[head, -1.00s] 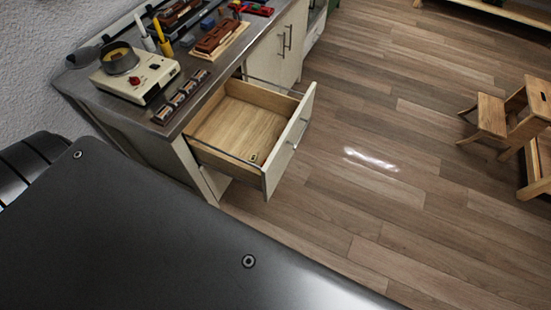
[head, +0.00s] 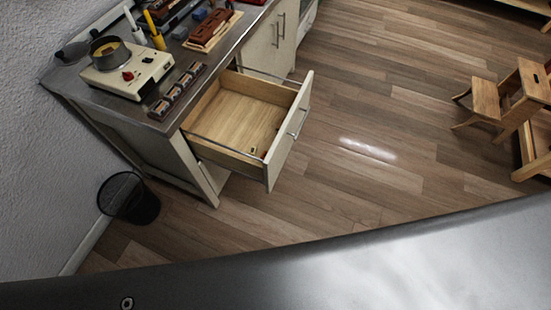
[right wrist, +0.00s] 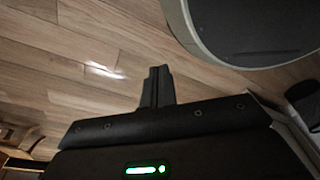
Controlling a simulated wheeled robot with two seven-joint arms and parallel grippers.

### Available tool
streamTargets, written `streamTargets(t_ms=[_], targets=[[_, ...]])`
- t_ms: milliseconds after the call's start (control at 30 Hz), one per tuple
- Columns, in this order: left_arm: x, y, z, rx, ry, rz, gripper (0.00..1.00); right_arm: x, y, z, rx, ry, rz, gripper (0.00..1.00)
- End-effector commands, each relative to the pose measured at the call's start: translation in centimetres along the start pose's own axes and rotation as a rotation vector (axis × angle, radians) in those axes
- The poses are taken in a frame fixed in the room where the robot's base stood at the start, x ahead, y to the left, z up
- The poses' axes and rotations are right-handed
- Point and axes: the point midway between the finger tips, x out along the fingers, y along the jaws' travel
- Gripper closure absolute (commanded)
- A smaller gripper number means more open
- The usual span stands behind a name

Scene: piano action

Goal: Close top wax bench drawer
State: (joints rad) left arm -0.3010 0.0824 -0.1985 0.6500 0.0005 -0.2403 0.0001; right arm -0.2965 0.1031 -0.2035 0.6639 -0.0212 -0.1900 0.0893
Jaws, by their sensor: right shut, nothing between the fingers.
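The top drawer (head: 236,120) of the wax bench is pulled out in the head view. Its cream front (head: 289,131) carries a metal bar handle (head: 298,122). The drawer has a wooden inside that looks mostly empty, with something small near its front corner. The bench (head: 133,110) has a grey metal top. My right gripper (right wrist: 156,88) shows in the right wrist view, shut and empty, with wood floor behind it and no drawer in that view. My left gripper is in neither view.
On the bench stand a wax heater (head: 127,70) with a pot, a row of small blocks (head: 174,91) and a brown block on a board (head: 213,30). A black waste bin (head: 128,198) stands by the wall. A wooden step stool (head: 508,95) is at right. Floor before the drawer is clear.

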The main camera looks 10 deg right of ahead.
Motion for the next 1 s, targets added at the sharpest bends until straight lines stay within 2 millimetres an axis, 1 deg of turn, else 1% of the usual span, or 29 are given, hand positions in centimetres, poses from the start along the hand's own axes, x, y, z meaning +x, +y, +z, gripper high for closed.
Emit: streamTargets(t_ms=[33, 67, 100, 167, 200, 267, 300, 367, 400, 467, 500, 600, 700, 800, 833, 1000], targets=[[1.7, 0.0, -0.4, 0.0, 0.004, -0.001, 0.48, 1.7, 1.6, -3.3, 0.05, 0.08, -0.002, 1.0], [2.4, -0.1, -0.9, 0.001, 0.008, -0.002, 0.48, 2.2, 2.5, -5.7, 0.091, 0.137, -0.011, 1.0], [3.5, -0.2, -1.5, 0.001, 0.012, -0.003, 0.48, 2.8, 3.9, -9.4, 0.157, 0.225, -0.034, 1.0], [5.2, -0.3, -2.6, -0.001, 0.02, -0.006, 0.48, 2.8, 5.8, -15.8, 0.268, 0.377, -0.102, 1.0], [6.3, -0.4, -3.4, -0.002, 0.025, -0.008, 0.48, 2.2, 6.8, -20.2, 0.342, 0.477, -0.172, 1.0], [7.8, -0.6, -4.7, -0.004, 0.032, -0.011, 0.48, 0.4, 7.6, -26.3, 0.443, 0.607, -0.312, 1.0], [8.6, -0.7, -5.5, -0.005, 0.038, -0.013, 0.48, -1.3, 7.7, -29.8, 0.5, 0.672, -0.422, 1.0], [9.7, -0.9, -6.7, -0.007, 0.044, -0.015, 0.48, -4.3, 7.4, -34.1, 0.568, 0.734, -0.601, 1.0], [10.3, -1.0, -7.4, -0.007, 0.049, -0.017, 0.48, -6.4, 6.9, -36.3, 0.601, 0.753, -0.723, 1.0], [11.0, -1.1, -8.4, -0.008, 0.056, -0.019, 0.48, -9.6, 5.9, -38.6, 0.635, 0.746, -0.897, 1.0], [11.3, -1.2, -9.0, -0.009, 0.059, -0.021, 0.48, -11.6, 5.1, -39.6, 0.649, 0.723, -1.004, 1.0], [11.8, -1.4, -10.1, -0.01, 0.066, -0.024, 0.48, -15.8, 3.1, -40.6, 0.663, 0.628, -1.217, 1.0], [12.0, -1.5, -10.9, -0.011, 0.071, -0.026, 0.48, -18.7, 1.6, -40.5, 0.664, 0.525, -1.349, 1.0], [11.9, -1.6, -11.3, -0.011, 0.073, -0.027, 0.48, -20.5, 0.8, -40.3, 0.665, 0.456, -1.417, 1.0], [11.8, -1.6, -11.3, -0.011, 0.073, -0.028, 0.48, -20.8, 0.6, -40.2, 0.665, 0.442, -1.428, 1.0], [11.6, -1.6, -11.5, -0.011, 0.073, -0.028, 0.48, -21.4, 0.3, -40.2, 0.669, 0.422, -1.445, 1.0]])
